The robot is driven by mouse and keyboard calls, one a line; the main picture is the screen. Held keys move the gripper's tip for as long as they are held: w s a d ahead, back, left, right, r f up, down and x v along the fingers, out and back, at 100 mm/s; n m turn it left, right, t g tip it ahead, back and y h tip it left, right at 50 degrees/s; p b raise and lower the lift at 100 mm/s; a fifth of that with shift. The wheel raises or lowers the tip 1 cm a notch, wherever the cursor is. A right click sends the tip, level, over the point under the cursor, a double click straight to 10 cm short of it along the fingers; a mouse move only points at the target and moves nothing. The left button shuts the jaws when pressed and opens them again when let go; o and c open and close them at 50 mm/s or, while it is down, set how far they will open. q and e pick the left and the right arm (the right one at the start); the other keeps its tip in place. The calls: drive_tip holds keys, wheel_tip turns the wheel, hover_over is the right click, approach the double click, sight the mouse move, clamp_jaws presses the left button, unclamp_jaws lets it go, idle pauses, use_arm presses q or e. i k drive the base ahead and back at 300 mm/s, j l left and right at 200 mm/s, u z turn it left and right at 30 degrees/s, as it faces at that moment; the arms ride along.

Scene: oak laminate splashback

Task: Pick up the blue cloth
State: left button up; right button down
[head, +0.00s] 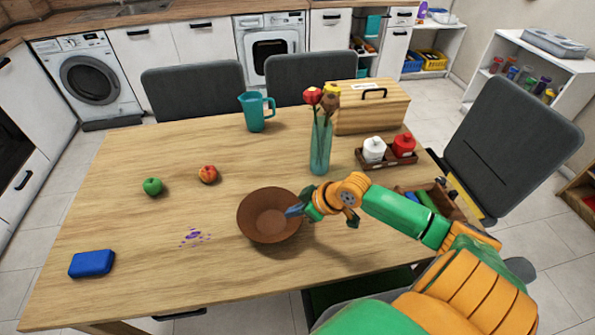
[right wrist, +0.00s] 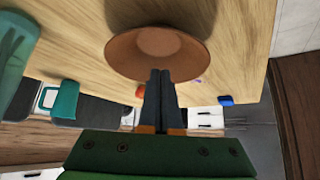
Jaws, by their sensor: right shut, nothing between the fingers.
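The blue cloth (head: 92,263) is a folded, block-like blue thing lying at the table's front left corner. It also shows small in the right wrist view (right wrist: 226,100). My right gripper (head: 292,211) is over the right side of the brown bowl (head: 270,228), well to the right of the cloth. In the right wrist view its two dark fingers (right wrist: 160,78) are together with nothing between them, in front of the bowl. I cannot tell whether they touch the bowl. My left gripper is not in view.
A purple stain (head: 195,236) lies between cloth and bowl. A green apple (head: 152,186) and a peach-like fruit (head: 208,174) are behind it. A flower vase (head: 321,145), teal jug (head: 256,112), wooden box (head: 372,106) and condiment tray (head: 386,160) stand farther back. The table around the cloth is clear.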

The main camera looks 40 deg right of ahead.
sight(90, 263)
drive_tip(key=k+j, duration=0.1)
drive_tip(key=j, duration=0.35)
drive_tip(key=k+j, duration=0.1)
drive_tip(key=j, duration=0.4)
drive_tip(key=k+j, duration=0.1)
drive_tip(key=j, duration=0.35)
